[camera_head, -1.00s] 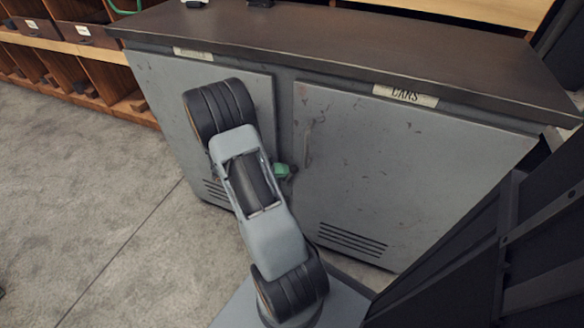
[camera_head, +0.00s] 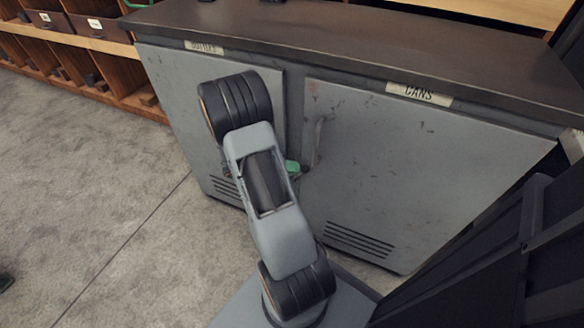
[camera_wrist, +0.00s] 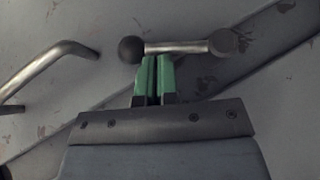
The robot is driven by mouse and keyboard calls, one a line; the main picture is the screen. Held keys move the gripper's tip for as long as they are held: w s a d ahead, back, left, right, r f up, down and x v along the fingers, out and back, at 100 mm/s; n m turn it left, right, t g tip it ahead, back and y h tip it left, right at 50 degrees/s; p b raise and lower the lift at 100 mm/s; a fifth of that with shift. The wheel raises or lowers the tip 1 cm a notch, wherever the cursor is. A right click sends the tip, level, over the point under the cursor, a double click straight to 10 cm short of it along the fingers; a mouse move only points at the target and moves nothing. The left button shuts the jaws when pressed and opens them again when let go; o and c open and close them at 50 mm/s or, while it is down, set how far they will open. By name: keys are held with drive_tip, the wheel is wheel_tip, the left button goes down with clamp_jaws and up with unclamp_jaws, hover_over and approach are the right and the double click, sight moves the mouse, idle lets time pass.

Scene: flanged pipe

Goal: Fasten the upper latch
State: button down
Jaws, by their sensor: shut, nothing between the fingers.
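A metal latch bar (camera_wrist: 178,46) lies roughly level across the wrist view. It has a dark ball (camera_wrist: 131,49) at its left end and a round metal pivot (camera_wrist: 222,43) at its right end. My gripper (camera_wrist: 154,78) has green fingers, shut together and empty. Their tips are at the bar's lower edge, near the ball; I cannot tell whether they touch it. In the head view, my gripper (camera_head: 292,166) is mostly behind my arm, by the gap between the cabinet doors. Whether this is the upper latch cannot be told.
A curved metal door handle (camera_wrist: 40,70) is left of the latch in the wrist view. The grey cabinet has a right door (camera_head: 400,165) beneath a "CANS" label (camera_head: 419,94) and a dark worktop (camera_head: 350,40). Wooden shelves (camera_head: 110,75) stand back left.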

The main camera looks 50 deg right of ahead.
drive_tip(key=shift+w+a+r, duration=0.15)
drive_tip(key=shift+r, duration=0.05)
drive_tip(key=w+a+p, duration=0.2)
drive_tip(key=w+a, duration=0.6)
drive_tip(key=a, duration=0.1)
drive_tip(key=shift+w+a+p, duration=0.15)
drive_tip(key=shift+a+p, duration=0.2)
drive_tip(key=s+a+r+n+t+y, duration=0.3)
drive_tip(key=a+r+n+t+y, duration=0.2)
drive_tip(key=a, duration=0.4)
drive_tip(key=s+a+r+n+t+y, duration=0.3)
drive_tip(key=a+r+n+t+y, duration=0.2)
drive_tip(key=a+r+t, duration=0.2)
drive_tip(key=shift+s+a+r+n+y, duration=0.35)
drive_tip(key=shift+a+r, duration=0.55)
drive_tip(key=shift+r, duration=0.5)
